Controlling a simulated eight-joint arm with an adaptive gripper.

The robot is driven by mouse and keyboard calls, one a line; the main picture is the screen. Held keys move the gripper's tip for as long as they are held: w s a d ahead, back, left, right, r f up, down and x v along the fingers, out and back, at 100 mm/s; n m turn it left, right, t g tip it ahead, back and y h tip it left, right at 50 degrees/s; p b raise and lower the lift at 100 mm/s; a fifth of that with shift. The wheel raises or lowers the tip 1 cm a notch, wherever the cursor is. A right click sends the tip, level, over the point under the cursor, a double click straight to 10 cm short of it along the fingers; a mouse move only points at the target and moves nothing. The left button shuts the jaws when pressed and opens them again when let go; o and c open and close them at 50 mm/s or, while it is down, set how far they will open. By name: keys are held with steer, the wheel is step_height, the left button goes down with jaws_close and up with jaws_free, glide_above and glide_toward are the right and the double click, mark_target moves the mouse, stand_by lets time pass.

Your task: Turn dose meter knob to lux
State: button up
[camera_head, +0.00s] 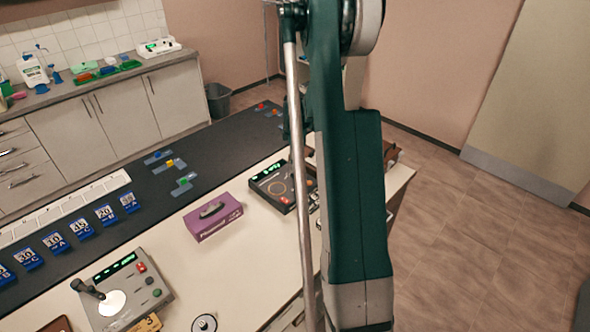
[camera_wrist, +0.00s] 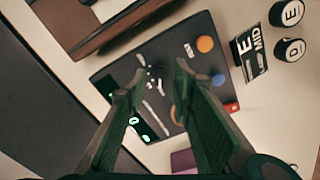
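The dose meter is a dark box with a green lit display, a ring-shaped dial marking and a red button. It lies on the white table in the head view (camera_head: 268,194), partly hidden by my arm. In the wrist view its dark panel (camera_wrist: 118,72) shows white markings, an orange round part (camera_wrist: 205,44), a blue one (camera_wrist: 218,80) and a red one at the edge. My gripper (camera_wrist: 160,72) is open over the panel, with its fingers apart. I cannot make out the knob clearly or read the word lux. I cannot tell whether the fingers touch the panel.
A purple box (camera_head: 213,217) and a grey console with a joystick (camera_head: 122,290) stand on the same table. Round labelled pieces (camera_wrist: 290,50) lie beside the meter in the wrist view. A brown object (camera_wrist: 100,30) borders its other side.

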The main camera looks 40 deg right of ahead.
steer(key=shift+f, duration=1.5)
jaws_close()
